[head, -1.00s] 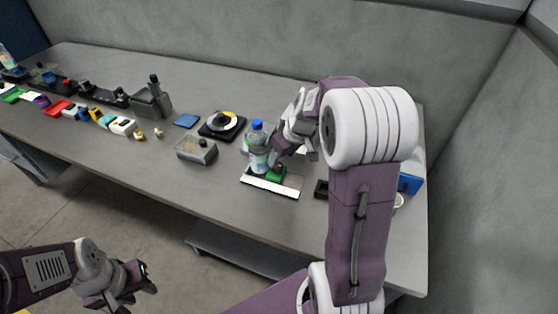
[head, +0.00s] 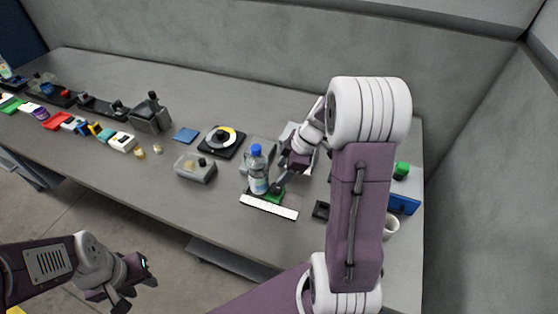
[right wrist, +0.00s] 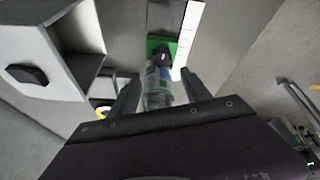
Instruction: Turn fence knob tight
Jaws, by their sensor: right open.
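The green fence block (head: 274,196) with a dark knob on top sits on a base with a white ruler strip (head: 268,206). In the right wrist view the block (right wrist: 152,44) and its black knob (right wrist: 161,59) show ahead of the fingers. My right gripper (head: 281,183) is open, close above the knob; whether it touches is unclear. A clear bottle with a blue cap (head: 257,152) stands just left of the knob. In the right wrist view the bottle (right wrist: 157,95) appears between the open fingers (right wrist: 157,84). My left gripper (head: 138,283) hangs off the table front, its jaw gap unclear.
A grey box (head: 196,168) and a black turntable with a white and yellow disc (head: 221,140) stand to the left. A blue holder (head: 403,204) and a white cup (head: 391,227) stand right, partly behind my arm. The table front between is clear.

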